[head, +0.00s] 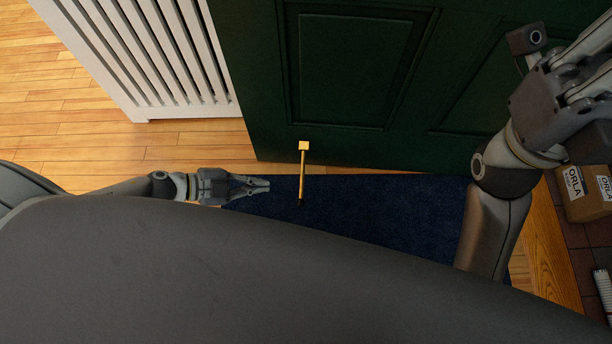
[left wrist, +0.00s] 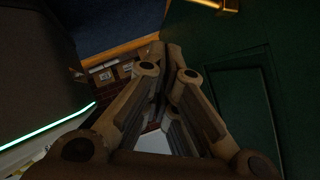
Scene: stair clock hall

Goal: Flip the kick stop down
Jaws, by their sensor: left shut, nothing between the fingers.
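The kick stop (head: 302,175) is a thin brass leg with a dark tip, hanging from a square brass bracket low on the dark green door (head: 350,65). Its leg reaches out over the blue mat; I cannot tell whether the tip touches it. My left gripper (head: 267,186) is shut and empty, just left of the leg with a small gap. In the left wrist view its closed fingers (left wrist: 168,55) show, and a brass piece of the kick stop (left wrist: 226,4) is cut by the top edge. My right arm is at the right; its fingers are not clear.
The blue mat (head: 380,210) lies along the door's foot on a wood floor (head: 50,85). A white slatted radiator cover (head: 160,60) stands at upper left. Cardboard boxes (head: 585,190) sit at the right on dark tiles.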

